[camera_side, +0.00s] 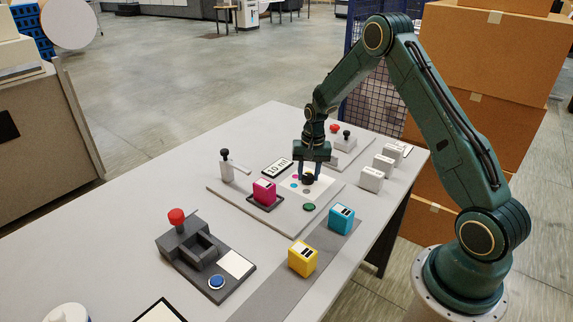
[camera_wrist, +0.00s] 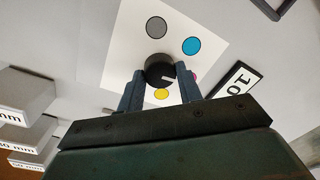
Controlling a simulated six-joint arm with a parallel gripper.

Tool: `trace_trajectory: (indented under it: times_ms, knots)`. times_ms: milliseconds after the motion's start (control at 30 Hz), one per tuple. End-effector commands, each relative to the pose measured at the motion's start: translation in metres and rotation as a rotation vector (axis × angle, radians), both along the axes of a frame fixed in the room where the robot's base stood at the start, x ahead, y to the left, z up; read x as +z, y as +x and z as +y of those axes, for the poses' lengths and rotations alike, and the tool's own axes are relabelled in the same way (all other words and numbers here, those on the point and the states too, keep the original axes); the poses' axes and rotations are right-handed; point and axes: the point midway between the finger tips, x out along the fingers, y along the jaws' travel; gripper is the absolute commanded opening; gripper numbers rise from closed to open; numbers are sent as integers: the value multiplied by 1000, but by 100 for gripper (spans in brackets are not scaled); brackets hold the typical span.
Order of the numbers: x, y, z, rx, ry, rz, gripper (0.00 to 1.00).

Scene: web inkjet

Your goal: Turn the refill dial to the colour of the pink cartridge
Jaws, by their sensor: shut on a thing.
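The refill dial (camera_wrist: 158,68) is a small black knob with a white mark, on a white card (camera_wrist: 118,48) with coloured dots. In the wrist view a grey dot (camera_wrist: 157,27), a blue dot (camera_wrist: 191,46) and a yellow dot (camera_wrist: 162,95) surround it; a pink dot (camera_wrist: 195,76) is partly hidden by my right finger. The white mark points right, roughly towards the pink dot. My gripper (camera_wrist: 160,74) is shut on the dial, one finger each side; it also shows in the side view (camera_side: 308,178). The pink cartridge (camera_side: 264,191) sits upright in a dark holder.
A yellow cartridge (camera_side: 302,258) and a cyan cartridge (camera_side: 342,219) stand on a grey strip. A green button (camera_side: 309,207), a "10" sign (camera_side: 278,168) and a black-knobbed post (camera_side: 226,168) are near the dial. White blocks (camera_side: 371,179) stand at right; a red-knobbed press (camera_side: 190,245) stands in front.

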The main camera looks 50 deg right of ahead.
Motion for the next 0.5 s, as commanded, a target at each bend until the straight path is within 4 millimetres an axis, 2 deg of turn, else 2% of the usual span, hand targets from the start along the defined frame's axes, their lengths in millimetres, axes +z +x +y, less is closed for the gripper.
trace_trajectory:
  times_ms: [200, 500]
  knots:
    - [1, 0, 0, -78, 0, -1, 12]
    - [1, 0, 0, -99, -1, -2, 12]
